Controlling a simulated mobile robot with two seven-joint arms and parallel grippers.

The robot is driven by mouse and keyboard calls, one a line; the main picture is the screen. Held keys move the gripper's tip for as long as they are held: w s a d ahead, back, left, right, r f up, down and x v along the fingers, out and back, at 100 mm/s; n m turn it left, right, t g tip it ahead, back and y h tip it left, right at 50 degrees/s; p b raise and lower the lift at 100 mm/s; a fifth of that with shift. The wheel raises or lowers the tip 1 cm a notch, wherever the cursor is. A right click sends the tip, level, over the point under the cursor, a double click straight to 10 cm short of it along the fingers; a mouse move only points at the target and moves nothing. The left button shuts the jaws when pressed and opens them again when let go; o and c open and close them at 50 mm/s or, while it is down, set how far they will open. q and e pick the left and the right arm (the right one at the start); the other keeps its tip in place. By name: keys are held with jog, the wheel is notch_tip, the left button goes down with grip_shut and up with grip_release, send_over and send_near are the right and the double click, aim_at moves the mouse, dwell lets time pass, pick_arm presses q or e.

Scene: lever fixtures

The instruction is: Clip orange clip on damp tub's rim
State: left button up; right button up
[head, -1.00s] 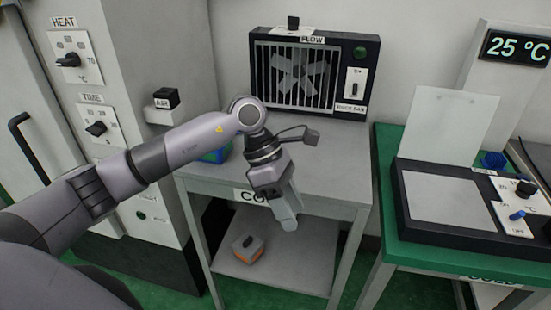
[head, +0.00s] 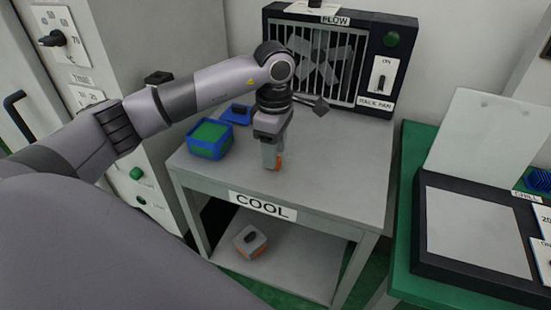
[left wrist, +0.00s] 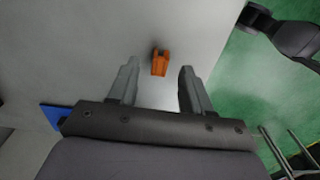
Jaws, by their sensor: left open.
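The orange clip (head: 279,159) is on the grey COOL table, partly hidden behind my left gripper (head: 271,164). In the left wrist view the clip (left wrist: 159,64) lies on the tabletop, in line with the gap between the two fingertips. My left gripper points down at it, open with nothing in its jaws. A blue tub (head: 205,151) with a green inside stands on the table to the left of the gripper. No label shows on it, so I cannot tell whether it is the damp tub. My right gripper is not in view.
A small blue piece (head: 236,116) lies behind the tub. The FLOW fan box (head: 388,72) stands at the table's back. A white and orange box (head: 250,241) is on the lower shelf. The tabletop (head: 335,170) right of the gripper is clear.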

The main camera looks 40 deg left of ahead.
pick_arm(q)
jog(key=shift+f, duration=1.15)
grip_shut()
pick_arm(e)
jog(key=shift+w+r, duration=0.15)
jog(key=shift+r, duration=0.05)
